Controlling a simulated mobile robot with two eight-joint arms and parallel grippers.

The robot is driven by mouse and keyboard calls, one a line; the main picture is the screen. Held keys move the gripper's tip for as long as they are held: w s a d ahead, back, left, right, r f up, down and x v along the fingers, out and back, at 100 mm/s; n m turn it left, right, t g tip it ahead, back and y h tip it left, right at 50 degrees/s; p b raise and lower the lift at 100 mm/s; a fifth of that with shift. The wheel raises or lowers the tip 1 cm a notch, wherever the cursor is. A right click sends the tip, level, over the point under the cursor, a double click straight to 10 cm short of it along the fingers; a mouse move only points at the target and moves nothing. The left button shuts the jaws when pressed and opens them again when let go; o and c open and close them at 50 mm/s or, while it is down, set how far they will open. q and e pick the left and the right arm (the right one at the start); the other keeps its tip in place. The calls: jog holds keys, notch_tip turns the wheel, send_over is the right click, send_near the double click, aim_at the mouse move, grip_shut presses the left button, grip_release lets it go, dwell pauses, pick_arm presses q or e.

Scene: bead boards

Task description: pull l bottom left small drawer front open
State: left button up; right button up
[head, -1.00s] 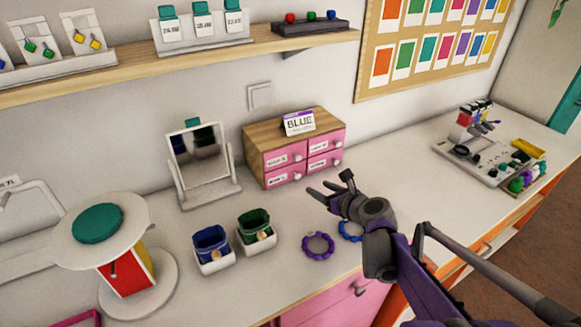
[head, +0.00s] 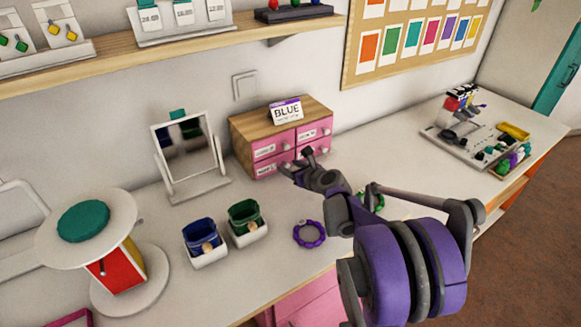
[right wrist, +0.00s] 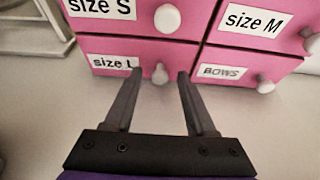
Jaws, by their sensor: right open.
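A small wooden cabinet (head: 254,124) with pink drawer fronts stands against the wall on the counter. In the right wrist view, the bottom left drawer front (right wrist: 110,73) carries a "size L" label and a white round knob (right wrist: 160,74). My right gripper (right wrist: 154,75) is open, its two fingers on either side of this knob; I cannot tell whether they touch it. In the head view my right gripper (head: 293,163) is at the cabinet's lower front and partly covers the bottom drawers. The drawers look shut. My left gripper is not in view.
The "size S" drawer (right wrist: 110,18) is above, and the "BOWS" drawer (right wrist: 235,70) is to the right. A mirror (head: 183,150), blue and green pouches in white holders (head: 205,258), and a purple bead bracelet (head: 309,233) are nearby on the counter.

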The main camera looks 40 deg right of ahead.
grip_shut()
dwell(1.4)
